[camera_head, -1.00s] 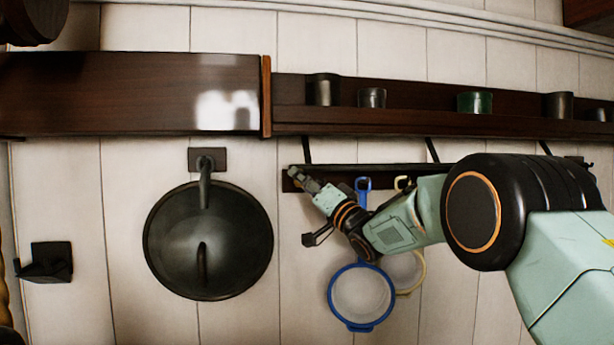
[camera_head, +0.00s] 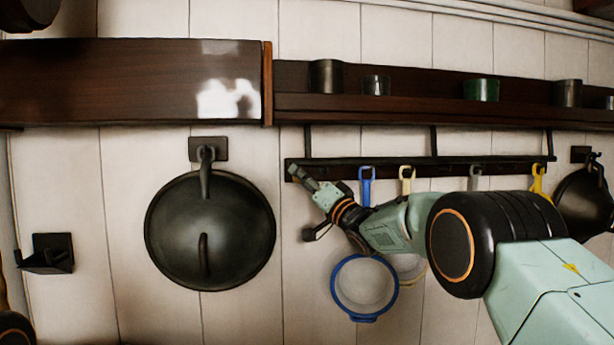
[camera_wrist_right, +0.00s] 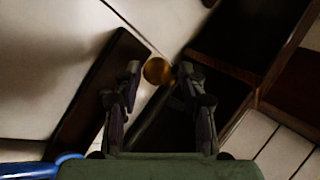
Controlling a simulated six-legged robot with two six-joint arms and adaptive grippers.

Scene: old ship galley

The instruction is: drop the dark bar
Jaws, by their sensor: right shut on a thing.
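The dark bar (camera_head: 455,162) is a long rail under the shelf on the wall, with coloured hanging loops along it. My right gripper (camera_head: 296,172) is at its left end. In the right wrist view, the fingers of my right gripper (camera_wrist_right: 159,72) stand either side of a small gold round thing (camera_wrist_right: 157,71), with the broad dark bar (camera_wrist_right: 94,95) beside the left finger. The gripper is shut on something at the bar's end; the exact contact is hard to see. My left gripper is out of view.
A dark shelf (camera_head: 420,106) with several cups runs above the bar. A large dark pan (camera_head: 190,245) hangs to the left. A blue-rimmed round thing (camera_head: 364,284) hangs below my right arm. Another dark pan (camera_head: 582,205) hangs at the right.

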